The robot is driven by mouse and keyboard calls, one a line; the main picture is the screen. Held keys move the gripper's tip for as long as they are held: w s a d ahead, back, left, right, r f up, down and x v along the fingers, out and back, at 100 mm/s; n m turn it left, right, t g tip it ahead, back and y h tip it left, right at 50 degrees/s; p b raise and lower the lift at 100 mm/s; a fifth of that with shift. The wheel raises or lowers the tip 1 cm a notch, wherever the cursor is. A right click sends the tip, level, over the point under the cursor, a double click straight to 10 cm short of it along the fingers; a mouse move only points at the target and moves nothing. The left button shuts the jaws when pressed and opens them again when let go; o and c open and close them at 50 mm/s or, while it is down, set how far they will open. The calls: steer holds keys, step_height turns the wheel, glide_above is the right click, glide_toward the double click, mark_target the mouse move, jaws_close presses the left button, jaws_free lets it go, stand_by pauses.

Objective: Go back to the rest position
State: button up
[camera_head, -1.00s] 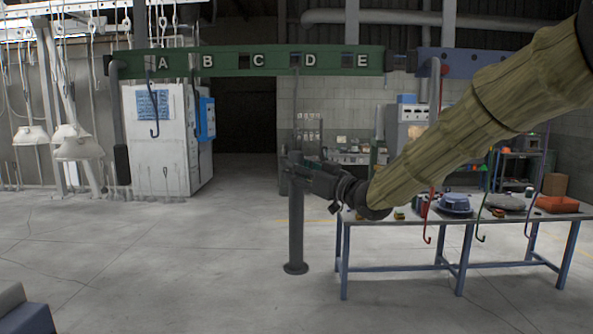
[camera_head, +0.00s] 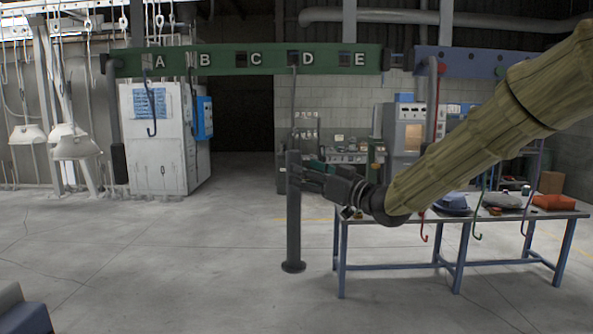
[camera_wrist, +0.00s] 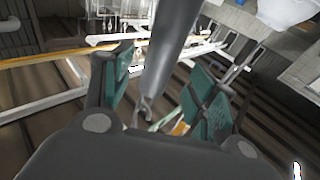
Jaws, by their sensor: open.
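My gripper (camera_head: 300,178) is at the end of my arm, which comes in from the upper right and is wrapped in a tan sleeve. It is near a dark upright post (camera_head: 293,225) below the letter D of the green rail (camera_head: 225,62). In the wrist view my gripper (camera_wrist: 160,72) shows two spread fingers with green pads, open, with nothing clearly held. A grey cylinder (camera_wrist: 172,45) passes between or behind the fingers there; I cannot tell whether they touch it. A thin rod (camera_head: 294,105) hangs under D toward the gripper; its lower end is hidden or unclear.
A blue hook (camera_head: 151,115) hangs under A. A blue-legged table (camera_head: 400,226) at the right carries a blue hood (camera_head: 453,203), a grey hood and an orange item (camera_head: 553,202). White hoods (camera_head: 76,143) hang at the left. The floor in front is clear.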

steer(key=v, duration=0.7)
step_height(320, 180, down, 25)
steer(key=d+m+h+b, duration=0.2)
steer(key=m+h+b, duration=0.1)
steer(key=m+h, duration=0.2)
steer(key=s+d+f+m+g+h+b, duration=0.15)
steer(key=s+f, duration=0.35)
steer(key=f, duration=0.8)
steer(key=s+d+f+m+g+h+b, duration=0.1)
steer(key=s+d+f+g+h, duration=0.2)
steer(key=f, duration=1.1)
steer(key=s+d+f+m+g+h+b, duration=0.1)
steer(key=s+d+f+g, duration=0.1)
steer(key=s+f, duration=0.85)
steer(key=s+d+f+m+g+h+b, duration=0.1)
steer(key=s+d+f+g+h, duration=0.1)
steer(key=s+f, duration=0.8)
steer(key=s+d+f+g+h+b, duration=0.1)
steer(key=s+f, duration=0.4)
steer(key=s, duration=0.5)
steer(key=s+d+f+g+h+b, duration=0.1)
steer(key=s+d+f+g, duration=0.2)
steer(key=s, duration=0.7)
step_height(320, 180, down, 2)
steer(key=shift+s+d+f+m, duration=0.2)
steer(key=shift+s+f+m, duration=0.05)
steer(key=shift+s+m, duration=0.1)
steer(key=shift+g+h, duration=0.25)
